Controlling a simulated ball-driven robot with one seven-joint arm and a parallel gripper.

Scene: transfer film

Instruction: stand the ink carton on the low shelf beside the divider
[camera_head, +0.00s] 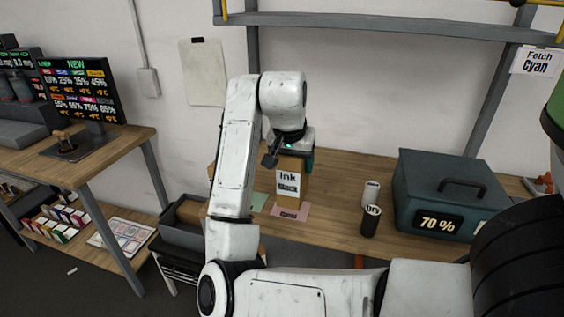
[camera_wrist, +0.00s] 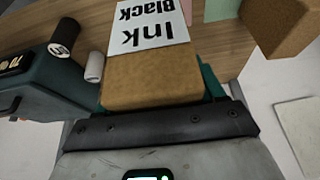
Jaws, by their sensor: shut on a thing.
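The ink carton (camera_head: 289,184) is a brown box with a white "Ink Black" label, on or just above the wooden counter. My gripper (camera_head: 297,153) is shut on its upper part from above. In the wrist view the carton (camera_wrist: 150,85) fills the space in front of my gripper (camera_wrist: 158,103), its label upside down. I cannot tell whether its base touches the counter. The low shelf (camera_head: 133,263) is under the left bench and bears small coloured cartons (camera_head: 60,222) and a printed sheet (camera_head: 118,235). I cannot make out the divider.
A pink card (camera_head: 290,211) and a green card (camera_head: 258,201) lie by the carton. Two small cylinders (camera_head: 370,220) and a teal "70 %" case (camera_head: 450,193) stand to the right. A grey bin (camera_head: 180,234) stands between the benches. A screen (camera_head: 85,90) tops the left bench.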

